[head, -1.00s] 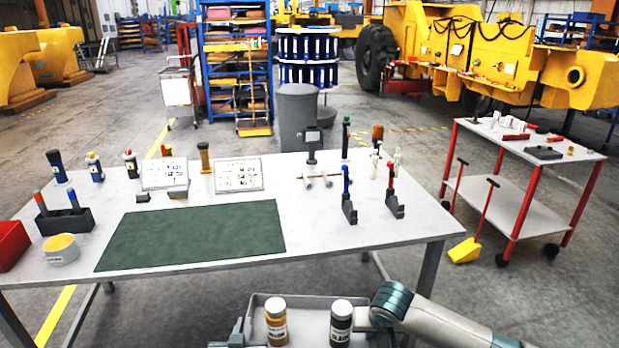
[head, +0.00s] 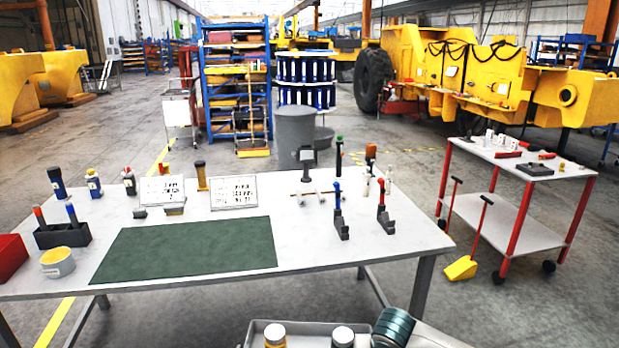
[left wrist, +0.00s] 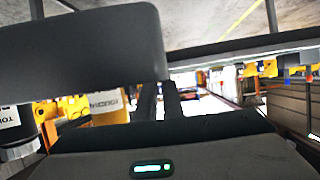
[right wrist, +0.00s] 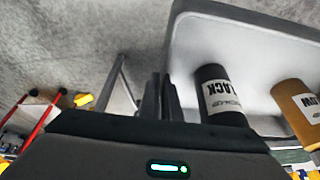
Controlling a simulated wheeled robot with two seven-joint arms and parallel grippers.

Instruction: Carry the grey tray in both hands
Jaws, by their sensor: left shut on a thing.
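The grey tray (head: 257,326) is at the bottom edge of the head view, cut off by the frame. In the right wrist view the tray's rim (right wrist: 174,45), the black bottle (right wrist: 215,92) and the yellow bottle (right wrist: 298,105) show. My right gripper (right wrist: 161,97) has its fingers close together at the tray's edge, closed on it. My left gripper (left wrist: 172,102) is shut on the tray's other side; the grip itself is mostly hidden.
A white workbench (head: 330,250) with a green mat (head: 190,248), bottles, signs and small stands is in front of me. A red-legged cart (head: 515,215) stands right of it, with a yellow-bladed scoop (head: 461,268) beside it.

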